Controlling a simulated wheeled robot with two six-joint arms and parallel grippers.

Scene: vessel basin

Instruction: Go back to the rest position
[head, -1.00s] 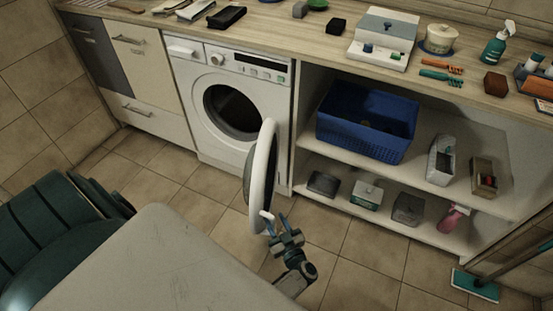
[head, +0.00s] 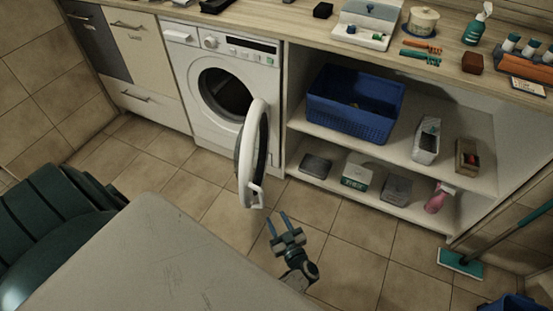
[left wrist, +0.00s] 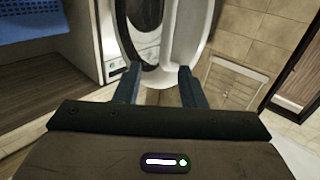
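The white washing machine (head: 222,68) stands under the counter with its round door (head: 245,150) swung open. The door's handle (head: 257,194) is at its lower free edge. My left gripper (head: 277,219) is below and slightly right of the handle, apart from it. Its two fingers are spread with nothing between them. In the left wrist view the open fingers (left wrist: 159,72) point toward the white door (left wrist: 186,35), with clear space between the fingertips. My right gripper does not show in either view.
A blue basket (head: 350,122) sits on the open shelf right of the machine. Several boxes and a pink spray bottle (head: 438,197) stand on the lower shelf. A teal mop (head: 461,263) is at the right. Tiled floor (head: 350,250) is clear around my left gripper.

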